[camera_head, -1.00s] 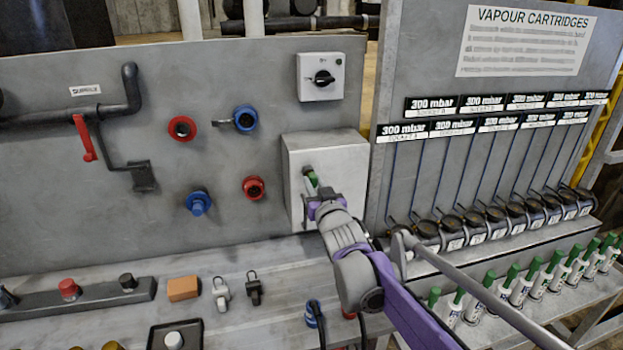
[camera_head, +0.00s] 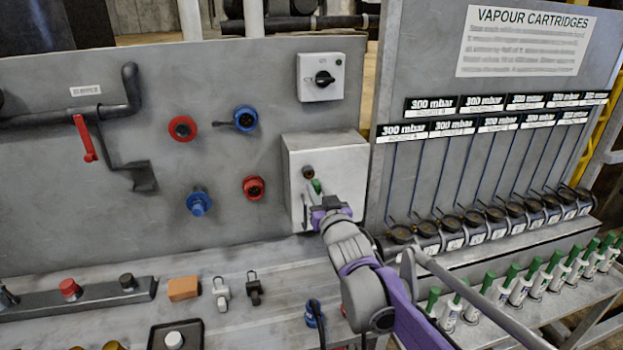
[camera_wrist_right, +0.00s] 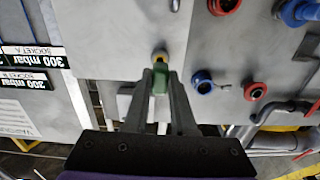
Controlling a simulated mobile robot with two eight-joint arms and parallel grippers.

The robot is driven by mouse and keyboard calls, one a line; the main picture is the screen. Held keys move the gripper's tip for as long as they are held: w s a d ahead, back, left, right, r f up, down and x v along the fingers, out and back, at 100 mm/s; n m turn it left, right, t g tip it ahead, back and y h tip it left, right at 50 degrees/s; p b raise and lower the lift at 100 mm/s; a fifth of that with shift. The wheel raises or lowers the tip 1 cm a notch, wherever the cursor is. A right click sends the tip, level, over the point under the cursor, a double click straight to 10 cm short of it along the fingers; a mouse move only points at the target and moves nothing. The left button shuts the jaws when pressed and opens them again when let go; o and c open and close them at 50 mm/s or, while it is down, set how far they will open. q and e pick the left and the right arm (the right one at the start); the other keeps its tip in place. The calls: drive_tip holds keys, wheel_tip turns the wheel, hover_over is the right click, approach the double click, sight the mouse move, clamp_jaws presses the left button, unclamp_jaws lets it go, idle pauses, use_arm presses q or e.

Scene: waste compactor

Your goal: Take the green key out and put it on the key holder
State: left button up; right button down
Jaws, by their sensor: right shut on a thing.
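The green key (camera_head: 317,186) is between the fingers of my right gripper (camera_head: 315,194), in front of the light grey box on the panel. In the right wrist view the green key (camera_wrist_right: 161,80) sits between the two fingertips of the right gripper (camera_wrist_right: 161,84), which are shut on it. The round brownish lock (camera_head: 308,172) shows just above and left of the key; in the wrist view the lock (camera_wrist_right: 160,55) lies just beyond it. I cannot tell whether the key's tip still touches the lock. I cannot clearly make out the key holder. My left gripper is not in view.
The light grey box (camera_head: 342,158) stands out from the panel. Red and blue sockets (camera_head: 254,188) are to its left. Cartridges with green tops (camera_head: 488,283) stand in a row at the right. A bench (camera_head: 238,260) with small parts lies below.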

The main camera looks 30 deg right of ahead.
drive_tip(key=shift+v, duration=0.9)
